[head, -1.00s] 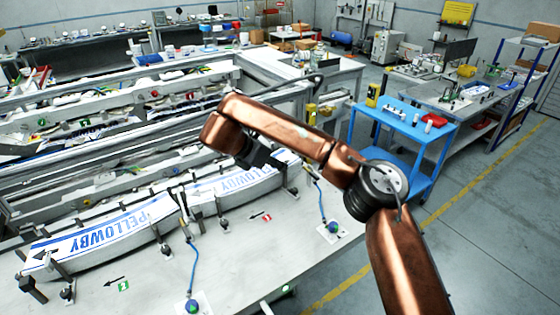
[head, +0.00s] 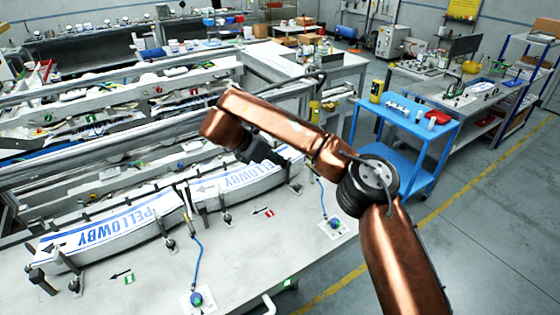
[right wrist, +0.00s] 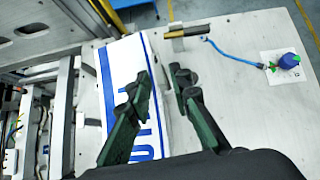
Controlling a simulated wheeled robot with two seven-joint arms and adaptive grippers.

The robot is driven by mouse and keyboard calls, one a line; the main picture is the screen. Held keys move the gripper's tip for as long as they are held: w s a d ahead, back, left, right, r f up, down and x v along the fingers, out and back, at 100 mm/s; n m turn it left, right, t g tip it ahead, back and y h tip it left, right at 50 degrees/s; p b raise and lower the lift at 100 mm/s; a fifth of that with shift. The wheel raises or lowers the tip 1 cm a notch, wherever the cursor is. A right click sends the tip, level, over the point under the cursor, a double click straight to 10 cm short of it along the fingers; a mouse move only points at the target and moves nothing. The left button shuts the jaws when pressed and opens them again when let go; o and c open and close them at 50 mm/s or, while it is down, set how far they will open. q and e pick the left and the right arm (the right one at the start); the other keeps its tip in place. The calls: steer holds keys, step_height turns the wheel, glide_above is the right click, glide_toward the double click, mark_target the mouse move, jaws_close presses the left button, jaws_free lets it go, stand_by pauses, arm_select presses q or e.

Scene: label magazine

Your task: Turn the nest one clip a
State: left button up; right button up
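Two curved nests hold long white labels with blue PELLOWBY print on the bench: a near-left stack (head: 115,230) and a right stack (head: 235,182). Dark posts and clips stand along their front edge. My right gripper (head: 262,154) is over the far end of the right stack. A metal bar piece (right wrist: 188,32) with a blue cord lies beyond the fingertips. My left gripper is not in view.
Blue cords run to knobs on white plates, one at the front (head: 196,299) and one at right (head: 333,224). Red and green arrow markers lie on bare bench top (head: 220,255). A blue cart (head: 405,125) stands right of the bench. Rails fill the back.

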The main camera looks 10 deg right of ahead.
steer(key=shift+o, duration=0.4)
steer(key=v, duration=1.2)
